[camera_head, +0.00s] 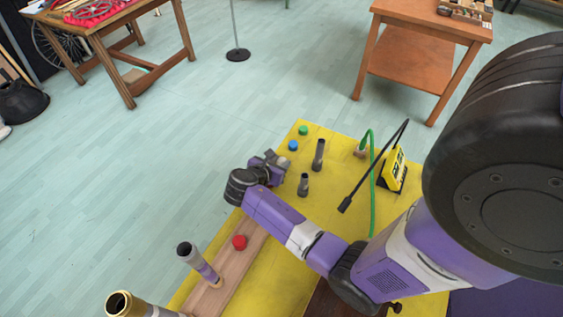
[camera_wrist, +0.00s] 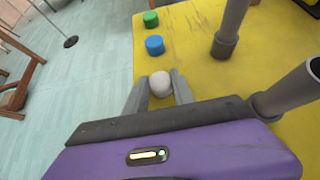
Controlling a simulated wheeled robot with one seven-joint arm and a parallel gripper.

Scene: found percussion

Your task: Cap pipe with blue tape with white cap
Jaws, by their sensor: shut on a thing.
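My gripper (camera_wrist: 158,92) is shut on the white cap (camera_wrist: 160,82), which sits between its two fingertips near the yellow table top. In the head view my gripper (camera_head: 279,163) is at the table's left edge, and the cap cannot be made out there. A dark-topped pipe with a bluish-purple band (camera_head: 206,269) stands on a wooden board, well nearer the camera than my gripper. I cannot tell for sure whether that band is the blue tape. Two grey pipes, the taller (camera_head: 319,155) and the shorter (camera_head: 304,185), stand right of my gripper.
A blue cap (camera_head: 293,145) and a green cap (camera_head: 303,130) lie beyond my gripper on the yellow table (camera_head: 335,224). A red cap (camera_head: 239,242) is on the board (camera_head: 239,266). A brass-rimmed pipe (camera_head: 121,303) stands at bottom left. A yellow device (camera_head: 394,169) and green cable are at right.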

